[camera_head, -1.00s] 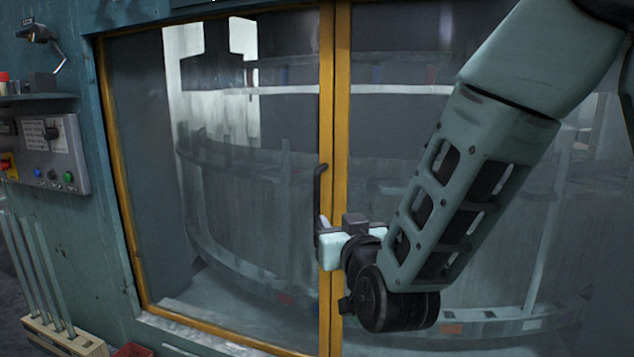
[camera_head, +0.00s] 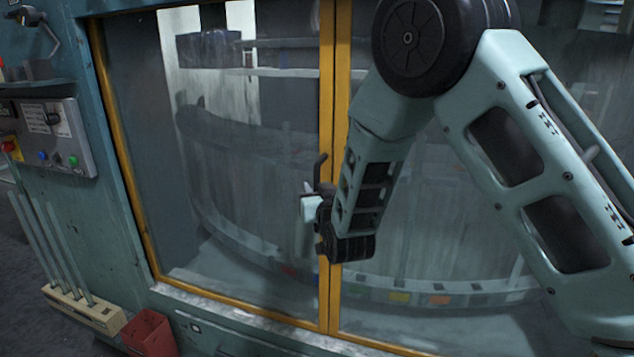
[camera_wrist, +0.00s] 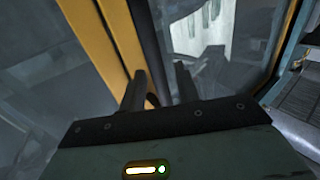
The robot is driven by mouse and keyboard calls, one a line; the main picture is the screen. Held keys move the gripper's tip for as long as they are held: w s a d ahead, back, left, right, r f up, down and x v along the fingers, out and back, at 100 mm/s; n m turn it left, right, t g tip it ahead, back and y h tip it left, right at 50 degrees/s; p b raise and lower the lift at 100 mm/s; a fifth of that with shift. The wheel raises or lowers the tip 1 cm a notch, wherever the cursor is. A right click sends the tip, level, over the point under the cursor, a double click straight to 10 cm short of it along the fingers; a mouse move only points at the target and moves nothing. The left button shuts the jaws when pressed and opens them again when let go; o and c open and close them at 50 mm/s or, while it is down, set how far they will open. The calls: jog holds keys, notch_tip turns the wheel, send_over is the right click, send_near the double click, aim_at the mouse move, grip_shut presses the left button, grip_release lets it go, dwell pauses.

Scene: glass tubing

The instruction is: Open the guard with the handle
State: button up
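The guard (camera_head: 250,160) is a glazed panel in a yellow frame, standing shut against the yellow post beside it. Its handle (camera_head: 318,168) is a dark upright bar on the right stile; the upper end shows and my gripper hides the lower part. My gripper (camera_head: 308,202) is at the handle's lower part. In the wrist view, the two dark fingers (camera_wrist: 160,75) stand apart, with the dark handle (camera_wrist: 148,40) running down between them. I cannot tell whether either finger touches it.
A control box (camera_head: 55,138) with buttons is on the teal wall at left. Below it stand a wooden rack (camera_head: 85,312) of glass tubes and a red bin (camera_head: 150,333) on the floor. A second glazed panel (camera_head: 430,200) lies behind my arm.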

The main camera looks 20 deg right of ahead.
jog(key=shift+w, duration=0.3)
grip_shut()
